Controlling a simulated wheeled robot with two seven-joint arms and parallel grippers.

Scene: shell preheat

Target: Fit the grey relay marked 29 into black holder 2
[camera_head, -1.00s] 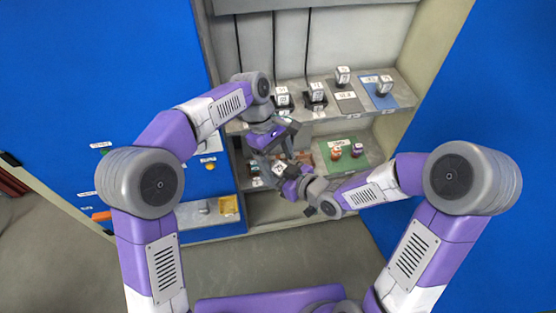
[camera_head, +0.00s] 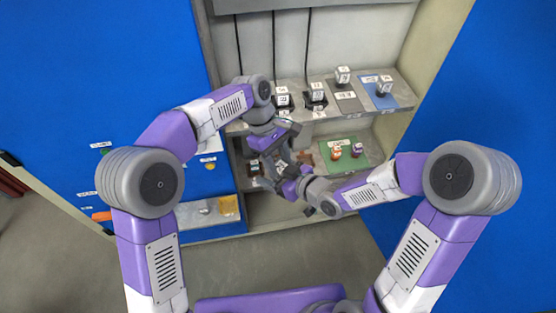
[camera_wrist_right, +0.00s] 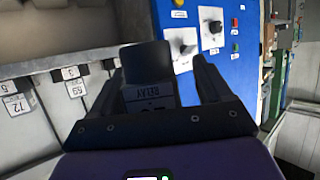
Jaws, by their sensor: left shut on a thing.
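My left gripper (camera_head: 274,147) is shut on a dark grey relay, in front of the lower shelf. In the right wrist view the relay (camera_wrist_right: 150,92) shows the word RELAY upside down; its number is not readable. My right gripper (camera_wrist_right: 160,85) has its fingers on either side of the relay, with a gap visible at the right finger. In the head view the two grippers meet and mostly hide the relay. Black holders (camera_head: 284,104) and (camera_head: 317,103) stand on the upper shelf, each with a white-topped block in it. I cannot read which is holder 2.
A grey mat (camera_head: 350,105) and a blue mat (camera_head: 398,92) on the upper shelf each have a block. Cables hang down the back wall.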

